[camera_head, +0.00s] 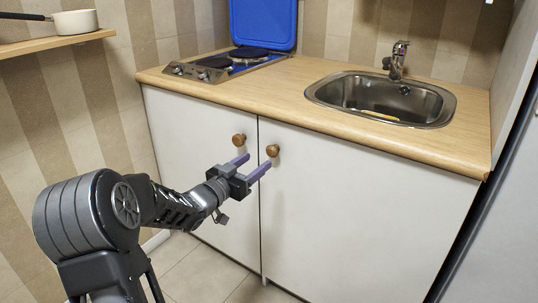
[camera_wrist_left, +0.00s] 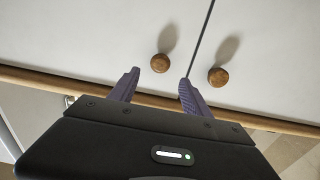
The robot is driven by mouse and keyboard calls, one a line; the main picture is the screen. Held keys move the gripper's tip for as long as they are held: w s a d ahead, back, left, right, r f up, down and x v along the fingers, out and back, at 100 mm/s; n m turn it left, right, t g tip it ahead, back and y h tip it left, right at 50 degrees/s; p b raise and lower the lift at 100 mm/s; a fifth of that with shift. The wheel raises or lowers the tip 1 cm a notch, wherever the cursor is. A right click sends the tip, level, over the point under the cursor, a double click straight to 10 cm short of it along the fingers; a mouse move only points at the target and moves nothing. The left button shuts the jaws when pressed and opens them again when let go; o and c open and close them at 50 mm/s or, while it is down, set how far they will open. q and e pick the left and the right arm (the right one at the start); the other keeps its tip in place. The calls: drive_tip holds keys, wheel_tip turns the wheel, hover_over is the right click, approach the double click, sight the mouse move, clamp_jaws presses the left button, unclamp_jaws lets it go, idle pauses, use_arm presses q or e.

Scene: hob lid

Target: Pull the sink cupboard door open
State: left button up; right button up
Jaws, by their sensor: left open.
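The sink cupboard door (camera_head: 350,210) is a white panel under the sink, shut flush beside the left door (camera_head: 215,165). Its round wooden knob (camera_head: 272,150) is near its top left corner. My left gripper (camera_head: 257,161) is open in front of the doors, its two purple fingers pointing at them. The left wrist view looks upside down, with the counter edge at the bottom. There the sink door's knob (camera_wrist_left: 160,63) seems the left one, lined up between the fingertips (camera_wrist_left: 158,76) and apparently beyond them, not gripped. My right gripper is not in view.
The left door's knob (camera_head: 239,140) is close by, across the seam. The wooden counter (camera_head: 270,97) overhangs above, with the sink (camera_head: 380,97) and hob (camera_head: 225,66). A shelf with a pan (camera_head: 75,21) is at upper left. Floor before the doors is clear.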

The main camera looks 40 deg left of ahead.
sight(270, 151)
use_arm(q)
drive_tip(key=w+b, duration=0.1)
drive_tip(key=w, duration=0.6)
drive_tip(key=shift+w, duration=0.4)
clamp_jaws()
idle(0.6)
